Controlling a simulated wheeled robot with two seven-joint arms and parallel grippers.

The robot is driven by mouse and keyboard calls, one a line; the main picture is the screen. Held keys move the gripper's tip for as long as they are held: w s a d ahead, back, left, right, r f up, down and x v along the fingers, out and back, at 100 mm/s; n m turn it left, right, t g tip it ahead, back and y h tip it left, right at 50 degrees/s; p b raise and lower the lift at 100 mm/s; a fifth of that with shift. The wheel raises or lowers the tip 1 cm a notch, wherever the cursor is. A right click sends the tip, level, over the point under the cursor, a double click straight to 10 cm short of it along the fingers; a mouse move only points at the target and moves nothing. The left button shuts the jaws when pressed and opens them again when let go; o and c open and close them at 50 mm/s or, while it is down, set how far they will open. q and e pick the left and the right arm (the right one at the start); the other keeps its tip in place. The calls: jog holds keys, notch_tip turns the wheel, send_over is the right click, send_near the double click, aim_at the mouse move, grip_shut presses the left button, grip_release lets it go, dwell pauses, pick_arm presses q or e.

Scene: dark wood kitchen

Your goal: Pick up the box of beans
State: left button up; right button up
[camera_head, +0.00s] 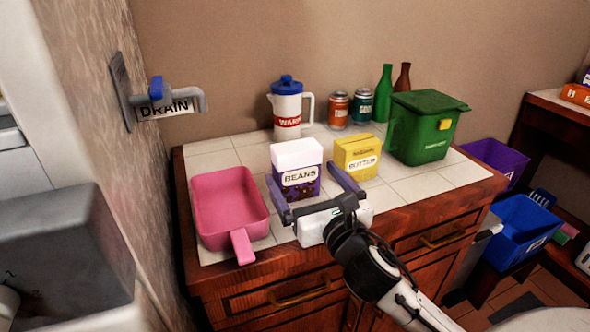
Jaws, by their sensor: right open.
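The box of beans (299,172) stands upright on the white tiled counter. It is white on top and purple below, with a "BEANS" label. My right gripper (309,190) is open in front of it. Its left finger is near the box's lower left side, and its right finger reaches between the beans box and the yellow butter box (357,158). I cannot tell whether either finger touches the box. My left gripper is not in view.
A pink pan (228,203) lies left of the beans box. A white pitcher with a blue lid (287,106), two cans (338,108) and two bottles (383,93) stand behind. A green bin (424,128) stands to the right. Clear tiles (408,187) lie at the front right.

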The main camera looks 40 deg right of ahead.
aim_at(301, 170)
jog(key=x, duration=0.5)
jog(key=shift+w+d+r, duration=0.1)
jog(key=shift+w, duration=0.1)
jog(key=shift+r, duration=0.1)
jog(key=c, duration=1.5)
